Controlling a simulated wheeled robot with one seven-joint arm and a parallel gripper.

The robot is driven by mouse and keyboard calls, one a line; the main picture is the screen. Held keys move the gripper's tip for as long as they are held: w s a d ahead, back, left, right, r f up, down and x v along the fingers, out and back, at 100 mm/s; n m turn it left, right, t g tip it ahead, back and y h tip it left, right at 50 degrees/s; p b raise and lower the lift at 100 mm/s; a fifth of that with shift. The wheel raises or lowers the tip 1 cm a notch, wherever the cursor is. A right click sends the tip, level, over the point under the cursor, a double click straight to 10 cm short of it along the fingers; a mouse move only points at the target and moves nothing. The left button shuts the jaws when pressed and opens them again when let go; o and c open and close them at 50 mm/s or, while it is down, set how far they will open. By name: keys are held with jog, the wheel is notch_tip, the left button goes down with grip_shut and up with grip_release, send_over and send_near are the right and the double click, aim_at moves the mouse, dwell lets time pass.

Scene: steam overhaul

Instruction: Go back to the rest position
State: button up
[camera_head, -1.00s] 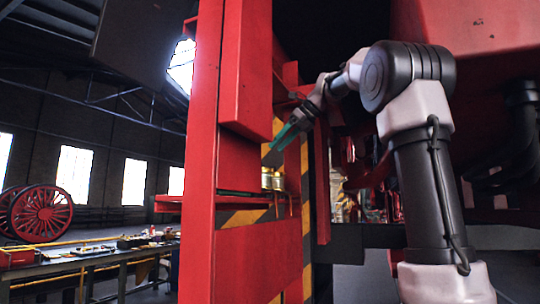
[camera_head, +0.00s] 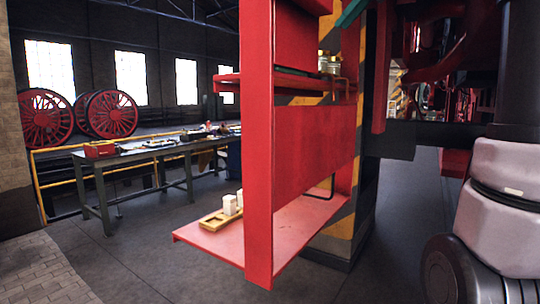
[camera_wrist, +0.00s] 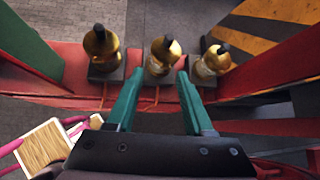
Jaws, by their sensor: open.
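My gripper (camera_wrist: 160,72) is open and empty in the wrist view, with its two green fingers apart. Three brass pieces with black tops stand in a row just beyond the fingertips: a left one (camera_wrist: 101,48), a middle one (camera_wrist: 160,55) and a right one (camera_wrist: 212,62). The fingers appear clear of them. In the head view only a green tip of my gripper (camera_head: 351,12) shows at the top edge. Brass pieces (camera_head: 328,64) show below it on a red shelf (camera_head: 283,83).
A red upright (camera_head: 258,150) stands in front of the shelves. A lower red shelf (camera_head: 208,240) holds a wooden tray (camera_head: 213,220) with white blocks. A workbench (camera_head: 150,152) with tools and red wheels (camera_head: 110,114) are at the left. The floor (camera_head: 130,262) in front is clear.

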jog(key=s+f+n+h, duration=0.2)
jog(key=s+f+n, duration=0.8)
jog(key=f, duration=0.5)
jog(key=s+f+n+h, duration=0.2)
jog(key=s+f+n, duration=0.9)
jog(key=f, duration=0.5)
jog(key=shift+s+d+h, duration=0.3)
jog(key=shift+s, duration=0.5)
